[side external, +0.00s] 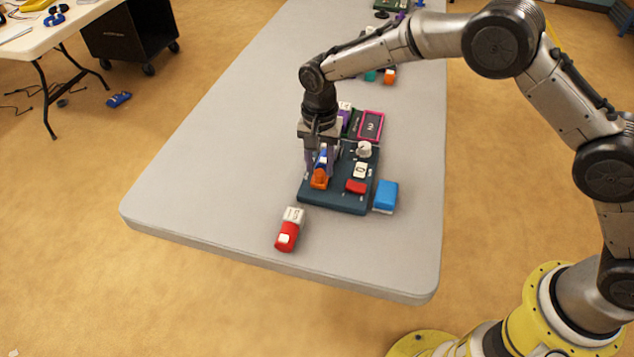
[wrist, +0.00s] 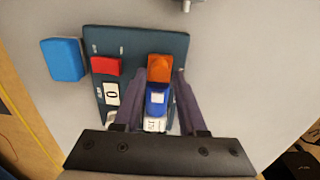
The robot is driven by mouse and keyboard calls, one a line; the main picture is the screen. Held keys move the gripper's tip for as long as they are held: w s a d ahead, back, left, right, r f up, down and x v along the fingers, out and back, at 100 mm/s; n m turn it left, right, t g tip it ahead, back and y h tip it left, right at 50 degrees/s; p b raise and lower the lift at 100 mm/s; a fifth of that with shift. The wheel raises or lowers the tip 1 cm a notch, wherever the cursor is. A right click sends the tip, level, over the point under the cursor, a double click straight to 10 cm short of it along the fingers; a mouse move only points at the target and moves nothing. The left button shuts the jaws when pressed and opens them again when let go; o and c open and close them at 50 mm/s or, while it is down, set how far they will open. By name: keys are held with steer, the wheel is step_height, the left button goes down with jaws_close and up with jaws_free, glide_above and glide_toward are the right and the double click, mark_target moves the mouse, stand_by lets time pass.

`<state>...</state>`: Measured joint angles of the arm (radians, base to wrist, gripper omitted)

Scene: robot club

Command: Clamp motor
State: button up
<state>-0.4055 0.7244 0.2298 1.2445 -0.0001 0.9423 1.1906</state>
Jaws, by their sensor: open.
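A dark teal board (side external: 343,201) lies on the grey table; it also shows in the wrist view (wrist: 180,42). On it is an orange block (side external: 319,179), also in the wrist view (wrist: 160,68). In line with it and against it, as far as I can tell, is a blue motor-like piece (side external: 322,158) with white patches, seen from above in the wrist view (wrist: 157,104). My gripper (side external: 321,170) points down over the board, open, with one finger on each side of the blue piece. A similar red piece with a white numbered end (side external: 288,235) lies on the table in front of the board.
The board also carries a red block (side external: 356,187), a white numbered block (side external: 360,171) and a white knob (side external: 364,149). A blue block (side external: 385,196) sits at its right edge. A pink-framed panel (side external: 371,125) lies behind. The table left of the board is clear.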

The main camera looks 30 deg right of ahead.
steer(key=shift+r, duration=2)
steer(key=shift+w+d+r, duration=0.1)
steer(key=shift+d, duration=0.15)
steer(key=s+d+r+t, duration=0.1)
steer(key=d+r, duration=0.2)
steer(key=r, duration=0.3)
steer(key=s+d+r+m+t, duration=0.1)
steer(key=d+r, duration=0.2)
steer(key=r, duration=0.3)
steer(key=d+r+t, duration=0.1)
steer(key=d+r, duration=0.2)
steer(key=r, duration=0.3)
steer(key=s+d+r+n+t, duration=0.1)
steer(key=s+d+r, duration=0.25)
steer(key=s, duration=0.25)
steer(key=s+d+r+t, duration=0.1)
steer(key=s+d+r, duration=0.2)
steer(key=s+r, duration=0.15)
steer(key=s+d+n+t, duration=0.15)
steer(key=s+d, duration=0.25)
steer(key=s, duration=0.7)
steer(key=s+d+f+n, duration=0.1)
steer(key=s+f+n, duration=0.6)
steer(key=s, duration=0.3)
steer(key=shift+d+f+g, duration=0.2)
steer(key=shift+f+g, duration=0.25)
steer(key=shift+f, duration=0.25)
